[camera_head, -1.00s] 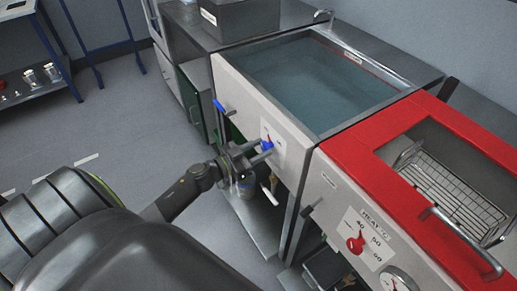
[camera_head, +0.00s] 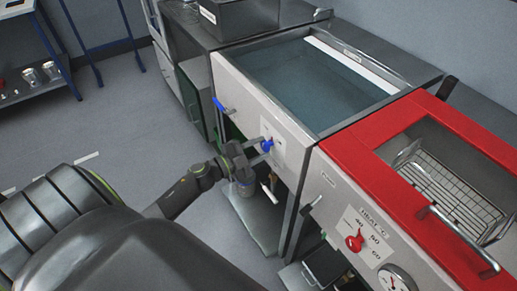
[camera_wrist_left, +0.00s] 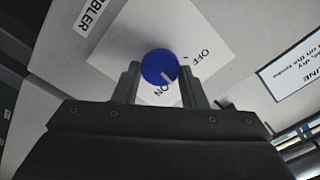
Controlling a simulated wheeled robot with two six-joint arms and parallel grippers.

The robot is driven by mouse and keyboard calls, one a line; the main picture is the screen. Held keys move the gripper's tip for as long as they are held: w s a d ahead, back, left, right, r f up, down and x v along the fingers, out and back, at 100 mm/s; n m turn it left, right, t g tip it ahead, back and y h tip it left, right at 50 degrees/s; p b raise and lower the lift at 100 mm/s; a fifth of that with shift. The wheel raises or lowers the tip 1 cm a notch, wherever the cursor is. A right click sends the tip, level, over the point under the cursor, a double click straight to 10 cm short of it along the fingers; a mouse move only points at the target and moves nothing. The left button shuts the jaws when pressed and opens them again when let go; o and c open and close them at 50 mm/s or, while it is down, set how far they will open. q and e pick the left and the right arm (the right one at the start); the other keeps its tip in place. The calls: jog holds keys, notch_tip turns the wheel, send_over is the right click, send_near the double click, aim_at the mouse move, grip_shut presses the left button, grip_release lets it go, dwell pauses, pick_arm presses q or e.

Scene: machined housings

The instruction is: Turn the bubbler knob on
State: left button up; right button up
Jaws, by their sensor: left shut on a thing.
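The blue bubbler knob (camera_head: 266,145) sits on a white label plate on the pale front panel of the water tank (camera_head: 318,82). My left gripper (camera_head: 258,150) is at the panel, shut on the knob with one finger on each side. In the left wrist view its fingers (camera_wrist_left: 160,80) flank the knob. My right gripper is not in view.
A blue-handled lever (camera_head: 220,105) sticks out of the panel left of the knob. A red-topped unit (camera_head: 362,150) with a wire basket, a red heat knob (camera_head: 355,243) and a gauge (camera_head: 395,280) stands at the right. A white-handled valve (camera_head: 268,192) hangs below the knob.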

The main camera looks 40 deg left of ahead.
pick_arm(q)
jog(key=m+b, duration=0.1)
jog(key=m, duration=0.2)
jog(key=shift+f+m, duration=0.15)
jog(key=shift+m, duration=0.15)
jog(key=shift+m+b, duration=0.55)
jog(key=shift+m, duration=1.35)
jog(key=o, duration=1)
jog(key=shift+c, duration=0.2)
jog(key=shift+s, duration=0.1)
jog(key=b+v, duration=0.2)
jog(key=v, duration=1.5)
